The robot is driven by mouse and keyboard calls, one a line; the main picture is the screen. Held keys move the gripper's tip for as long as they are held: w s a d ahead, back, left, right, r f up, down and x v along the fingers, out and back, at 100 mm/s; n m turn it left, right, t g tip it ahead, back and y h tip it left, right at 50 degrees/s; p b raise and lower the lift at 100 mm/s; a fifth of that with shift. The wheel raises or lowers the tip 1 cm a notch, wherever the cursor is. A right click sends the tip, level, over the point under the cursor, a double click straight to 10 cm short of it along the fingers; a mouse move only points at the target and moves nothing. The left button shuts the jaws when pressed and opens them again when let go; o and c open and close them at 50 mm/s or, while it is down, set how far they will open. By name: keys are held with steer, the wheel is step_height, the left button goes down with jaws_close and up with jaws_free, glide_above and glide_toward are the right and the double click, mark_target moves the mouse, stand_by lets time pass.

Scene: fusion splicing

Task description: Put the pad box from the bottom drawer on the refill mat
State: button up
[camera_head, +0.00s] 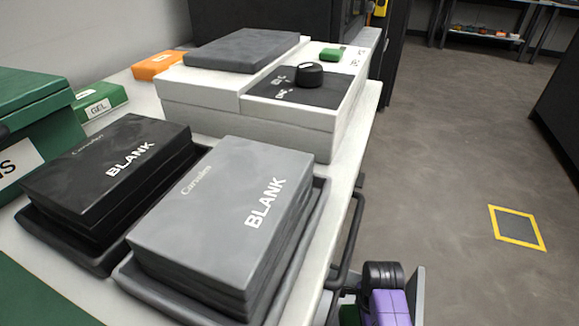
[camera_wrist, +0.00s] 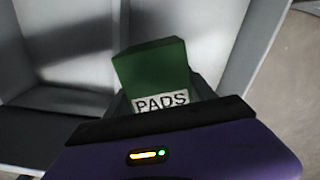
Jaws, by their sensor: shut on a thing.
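The pad box (camera_wrist: 150,68) is green with a white "PADS" label facing my gripper in the wrist view. My gripper (camera_wrist: 160,92) is shut on it, with a dark finger at each side. Grey drawer walls (camera_wrist: 236,50) rise around the box; I cannot tell whether it touches the drawer floor. In the head view my purple gripper (camera_head: 388,304) is low beside the cart's right side, with a sliver of green (camera_head: 348,313) by it.
The white cart top (camera_head: 352,160) holds a black BLANK box (camera_head: 112,165), a grey BLANK box (camera_head: 215,215), a white device (camera_head: 200,100) and a green GEL box (camera_head: 100,101). A dark handle rail (camera_head: 350,235) runs along its right edge. The floor at right is open.

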steer(key=n, duration=0.1)
steer(key=r+n, duration=0.1)
steer(key=n, duration=0.2)
steer(key=shift+r, duration=0.25)
steer(key=r+n, duration=0.1)
steer(key=n, duration=0.2)
steer(key=shift+w+r, duration=0.15)
steer(key=r+n, duration=0.1)
steer(key=n, duration=0.1)
steer(key=r+n, duration=0.1)
steer(key=shift+w+r+n, duration=0.15)
steer(key=shift+w+n, duration=0.2)
steer(key=shift+n, duration=0.05)
steer(key=r+n, duration=0.1)
steer(key=n, duration=0.1)
steer(key=w+r+n, duration=0.1)
steer(key=r+n, duration=0.1)
steer(key=w+r+n, duration=0.1)
steer(key=r+n, duration=0.1)
steer(key=shift+r, duration=0.15)
steer(key=s+r+p, duration=0.3)
steer(key=r+p, duration=1.3)
steer(key=s+r+n+p, duration=0.1)
steer(key=s+r+p, duration=0.2)
steer(key=r+p, duration=1.3)
steer(key=shift+s+r+p, duration=0.2)
steer(key=shift+r+p, duration=0.15)
steer(key=shift+r, duration=0.2)
